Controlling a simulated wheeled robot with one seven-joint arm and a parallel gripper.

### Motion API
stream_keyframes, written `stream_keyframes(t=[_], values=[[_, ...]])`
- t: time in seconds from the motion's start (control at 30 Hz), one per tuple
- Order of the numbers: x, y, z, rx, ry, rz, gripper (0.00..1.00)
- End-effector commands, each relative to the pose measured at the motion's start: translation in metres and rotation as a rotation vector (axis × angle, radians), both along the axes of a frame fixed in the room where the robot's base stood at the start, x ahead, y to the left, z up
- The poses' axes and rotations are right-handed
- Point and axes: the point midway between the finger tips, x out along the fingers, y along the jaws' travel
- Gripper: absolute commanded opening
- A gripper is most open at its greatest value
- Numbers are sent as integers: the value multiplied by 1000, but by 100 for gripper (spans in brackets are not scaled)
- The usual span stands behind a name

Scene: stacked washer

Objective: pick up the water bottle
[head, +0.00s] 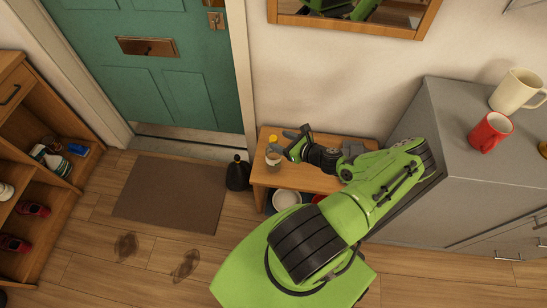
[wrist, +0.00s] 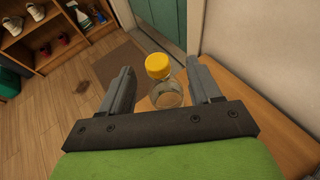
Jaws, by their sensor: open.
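The water bottle (head: 273,156) is clear with a yellow cap and stands near the left end of a low wooden bench. In the wrist view its yellow cap (wrist: 157,66) and clear body (wrist: 167,96) show between my two fingers. My gripper (head: 291,143) is open and empty, just right of the bottle in the head view. In the wrist view the right finger looks closer to the bottle than the left one. I cannot tell whether either finger touches it. The lower part of the bottle is partly hidden behind my gripper's palm bar in the wrist view.
The wooden bench (head: 264,177) stands against the wall, with a white bowl (head: 287,198) below. A black bottle-like object (head: 238,174) stands on the floor to its left. A grey cabinet (head: 455,185) with a red mug (head: 490,132) and cream mug (head: 517,91) is right.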

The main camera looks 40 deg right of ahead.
Motion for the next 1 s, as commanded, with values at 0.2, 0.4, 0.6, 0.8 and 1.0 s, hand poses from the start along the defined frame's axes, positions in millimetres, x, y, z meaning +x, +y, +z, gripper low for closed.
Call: stream_keyframes(t=[0.2,0.4,0.6,0.8,1.0], values=[[29,6,-13,0,-2,3,63],[55,9,-23,0,-1,1,63],[56,9,-22,-1,0,1,63],[56,9,-22,-1,0,1,34],[56,9,-22,0,0,2,3]])
